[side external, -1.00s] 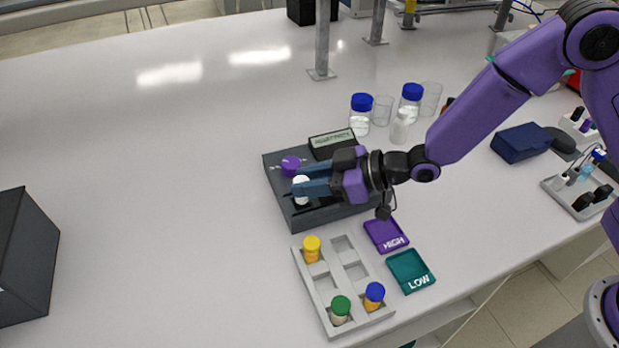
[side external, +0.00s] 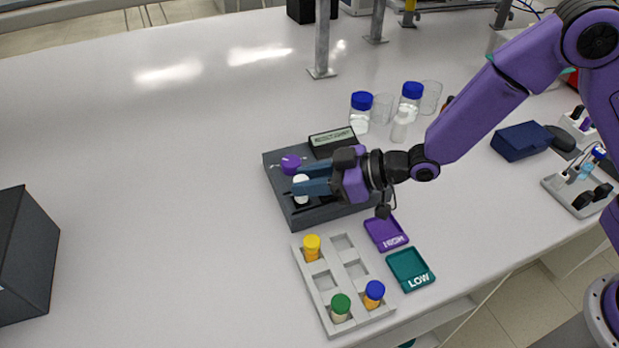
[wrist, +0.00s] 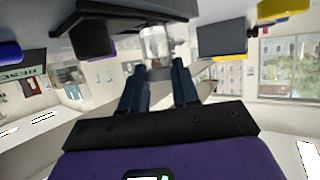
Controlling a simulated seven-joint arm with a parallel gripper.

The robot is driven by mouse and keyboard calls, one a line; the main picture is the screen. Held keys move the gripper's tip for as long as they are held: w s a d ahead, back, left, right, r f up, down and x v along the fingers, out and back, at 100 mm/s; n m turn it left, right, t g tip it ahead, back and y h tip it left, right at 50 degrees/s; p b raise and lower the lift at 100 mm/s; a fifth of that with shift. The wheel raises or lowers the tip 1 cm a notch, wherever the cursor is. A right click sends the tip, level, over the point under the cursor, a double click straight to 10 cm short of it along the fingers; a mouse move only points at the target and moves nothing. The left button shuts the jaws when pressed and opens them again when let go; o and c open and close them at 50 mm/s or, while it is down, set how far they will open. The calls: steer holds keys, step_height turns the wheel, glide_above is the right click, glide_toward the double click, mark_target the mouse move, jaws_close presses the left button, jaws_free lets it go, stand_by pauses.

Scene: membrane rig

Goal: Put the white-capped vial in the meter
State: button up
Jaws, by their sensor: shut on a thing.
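The white-capped vial (side external: 301,186) is upright at the front left of the dark grey meter (side external: 277,187). My gripper (side external: 302,179) reaches in from the right and is shut on the vial with its blue fingers. In the wrist view the clear vial (wrist: 157,42) shows between the fingertips of my gripper (wrist: 159,68). Whether its base is seated in the meter or just above it cannot be told. A purple round cap or knob (side external: 291,164) is on the meter behind the vial. The meter's display (side external: 332,137) shows text too small to read surely.
A grey rack (side external: 322,295) in front holds yellow-, green- and blue-capped vials (side external: 312,248). A purple HIGH tray (side external: 386,233) and a teal LOW tray (side external: 411,269) lie to its right. Blue-capped bottles (side external: 361,112) stand behind the meter.

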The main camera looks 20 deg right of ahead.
steer(key=shift+f, duration=0.75)
stand_by(0.6)
stand_by(0.3)
steer(key=o, duration=1.2)
steer(key=shift+c, duration=0.2)
steer(key=shift+o, duration=0.3)
step_height(320, 180, up, 6)
steer(key=shift+f, duration=0.1)
stand_by(0.7)
